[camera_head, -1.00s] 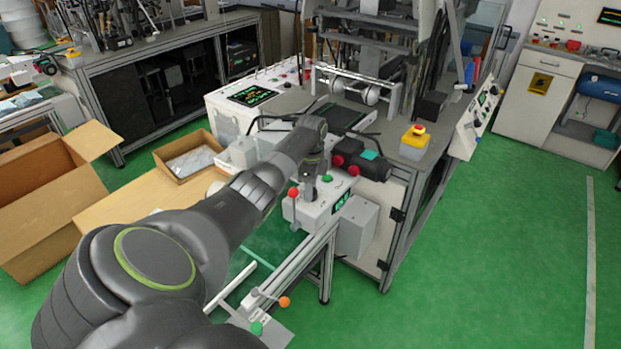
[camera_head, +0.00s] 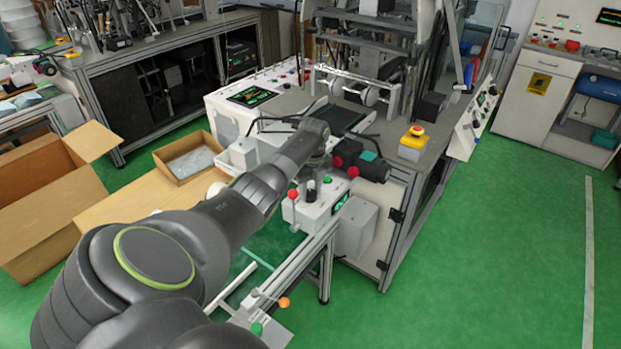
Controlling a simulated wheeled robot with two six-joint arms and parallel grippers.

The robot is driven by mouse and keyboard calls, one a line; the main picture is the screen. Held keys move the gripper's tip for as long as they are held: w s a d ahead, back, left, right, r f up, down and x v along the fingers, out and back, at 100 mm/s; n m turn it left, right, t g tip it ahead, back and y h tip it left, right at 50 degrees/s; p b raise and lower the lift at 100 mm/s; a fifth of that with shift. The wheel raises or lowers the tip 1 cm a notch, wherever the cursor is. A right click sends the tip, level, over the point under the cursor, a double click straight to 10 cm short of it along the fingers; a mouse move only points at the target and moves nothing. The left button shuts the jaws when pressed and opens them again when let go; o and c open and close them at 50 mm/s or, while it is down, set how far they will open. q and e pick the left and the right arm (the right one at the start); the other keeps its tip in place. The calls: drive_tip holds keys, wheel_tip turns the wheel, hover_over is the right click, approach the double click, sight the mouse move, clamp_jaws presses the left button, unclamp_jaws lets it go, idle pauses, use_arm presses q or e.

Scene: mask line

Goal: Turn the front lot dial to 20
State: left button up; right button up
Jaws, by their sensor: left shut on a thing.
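A small white control box (camera_head: 318,217) stands at the near end of the machine's rail. It carries a green-lit display (camera_head: 340,204), a green button (camera_head: 327,180) and a red-knobbed lever (camera_head: 293,194). The display's digits are too small to read. My left arm reaches over the box from the lower left. My left gripper (camera_head: 311,184) points down at the box top, shut on what looks like the dark dial between the lever and the green button. The wrist and fingers hide most of this dial, so its setting cannot be read. My right gripper is not in view.
Red and black parts (camera_head: 347,157) sit just behind the box. A yellow emergency-stop box (camera_head: 413,142) stands farther right. A cardboard tray (camera_head: 190,160) and a large open carton (camera_head: 40,200) are at left. Green floor is clear at right.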

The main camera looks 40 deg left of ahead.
sight(313, 191)
use_arm(q)
drive_tip(key=shift+m, duration=0.3)
drive_tip(key=o, duration=1)
drive_tip(key=shift+w+d+r+p, duration=0.1)
drive_tip(key=shift+w+r+p, duration=0.05)
drive_tip(key=shift+r, duration=2.75)
drive_tip(key=shift+w+r+p, duration=0.1)
drive_tip(key=shift+r+p, duration=0.05)
drive_tip(key=shift+r, duration=2.8)
drive_tip(key=shift+w+d+r+p, duration=0.1)
drive_tip(key=shift+w+r+p, duration=0.05)
drive_tip(key=shift+r, duration=2.75)
drive_tip(key=shift+f, duration=0.15)
